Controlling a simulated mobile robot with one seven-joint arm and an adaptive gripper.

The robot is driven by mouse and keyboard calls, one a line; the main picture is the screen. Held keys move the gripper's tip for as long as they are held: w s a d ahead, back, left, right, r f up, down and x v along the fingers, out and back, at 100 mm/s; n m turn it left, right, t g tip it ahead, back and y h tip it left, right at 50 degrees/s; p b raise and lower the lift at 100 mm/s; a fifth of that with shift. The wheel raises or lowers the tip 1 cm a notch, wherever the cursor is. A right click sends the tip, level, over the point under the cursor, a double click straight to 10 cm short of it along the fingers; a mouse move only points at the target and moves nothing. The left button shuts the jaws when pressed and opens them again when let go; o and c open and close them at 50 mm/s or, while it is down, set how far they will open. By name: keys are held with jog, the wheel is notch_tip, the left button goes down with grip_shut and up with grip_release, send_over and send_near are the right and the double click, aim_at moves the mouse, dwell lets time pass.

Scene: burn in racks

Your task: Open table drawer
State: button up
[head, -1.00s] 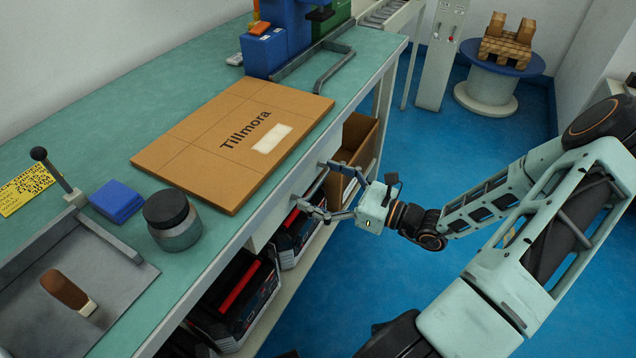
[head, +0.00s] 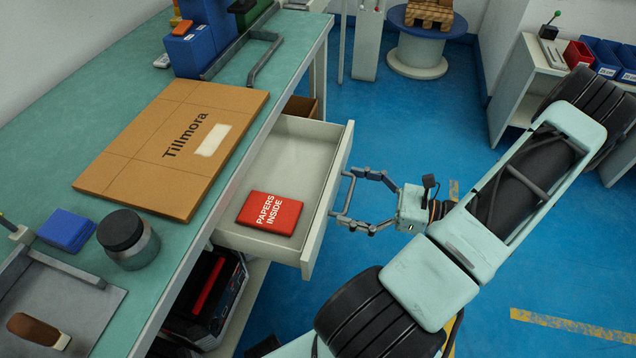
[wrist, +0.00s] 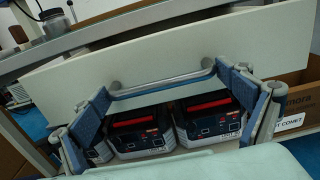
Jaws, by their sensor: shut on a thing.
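The table drawer (head: 318,215) is pulled out from under the green-topped table (head: 60,150). Inside it lies a red "PAPERS INSIDE" packet (head: 270,213). My gripper (head: 350,198) is at the drawer's front, its fingers shut on the bar handle. In the wrist view the grey bar handle (wrist: 165,84) spans between my two blue-padded fingers, across the pale drawer front (wrist: 130,55). The exact contact of the fingers on the bar ends is partly hidden.
On the table lie a Tillmora cardboard box (head: 170,150), a dark-lidded jar (head: 128,240) and a blue block (head: 66,230). Toolboxes (wrist: 208,120) stand on the shelf below the drawer. Blue floor (head: 420,120) is open to the right.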

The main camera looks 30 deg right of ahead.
jog(key=v, duration=0.6)
jog(key=shift+d, duration=0.25)
jog(key=shift+s+r, duration=0.1)
jog(key=o, duration=1.4)
jog(key=v, duration=1.2)
jog(key=shift+s, duration=0.1)
